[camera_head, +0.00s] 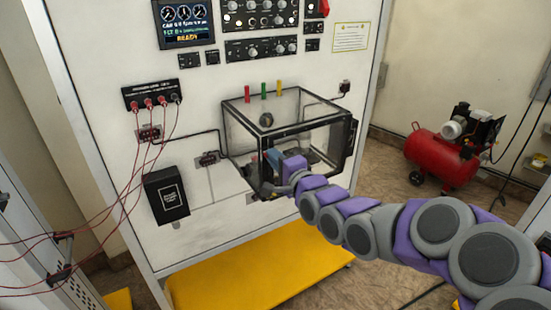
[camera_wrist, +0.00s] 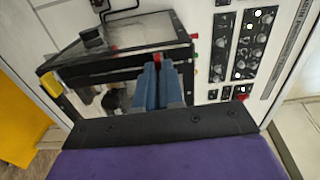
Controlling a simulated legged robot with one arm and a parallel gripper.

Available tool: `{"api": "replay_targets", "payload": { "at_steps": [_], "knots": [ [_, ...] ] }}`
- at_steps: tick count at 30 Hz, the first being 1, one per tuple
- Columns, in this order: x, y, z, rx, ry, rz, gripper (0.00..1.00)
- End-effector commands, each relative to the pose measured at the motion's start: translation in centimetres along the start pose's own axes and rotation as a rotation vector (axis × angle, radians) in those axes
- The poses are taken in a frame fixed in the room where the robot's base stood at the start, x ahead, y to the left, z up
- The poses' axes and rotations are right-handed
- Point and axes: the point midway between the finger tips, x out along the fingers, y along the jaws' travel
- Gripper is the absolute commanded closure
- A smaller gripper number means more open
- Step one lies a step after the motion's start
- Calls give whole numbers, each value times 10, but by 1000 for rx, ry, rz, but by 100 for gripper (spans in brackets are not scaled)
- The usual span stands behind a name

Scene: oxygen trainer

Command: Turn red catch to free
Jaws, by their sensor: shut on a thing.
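My gripper (camera_head: 273,157) is at the front of the clear, black-framed box (camera_head: 292,131) on the white panel. In the wrist view my two blue fingers (camera_wrist: 157,68) are close together. A small red piece, the red catch (camera_wrist: 157,58), shows between their tips, and the fingers are shut on it. Most of the catch is hidden by the fingers, so its turn angle cannot be told. In the head view my gripper hides that spot.
Red, green and yellow pegs (camera_head: 264,90) stand above the box. Red cables (camera_head: 137,150) hang at the left beside a black box (camera_head: 166,193). A yellow platform (camera_head: 260,275) lies below. A red compressor (camera_head: 442,157) stands at the right on open floor.

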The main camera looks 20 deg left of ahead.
Motion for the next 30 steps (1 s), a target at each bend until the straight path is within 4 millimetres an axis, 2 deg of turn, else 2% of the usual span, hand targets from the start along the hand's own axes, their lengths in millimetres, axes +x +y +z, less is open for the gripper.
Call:
{"api": "replay_targets", "payload": {
  "at_steps": [8, 30],
  "knots": [
    [0, 0, 1, -149, -3, 8, 100],
    [0, 3, 2, -843, -9, 13, 100]
  ]
}}
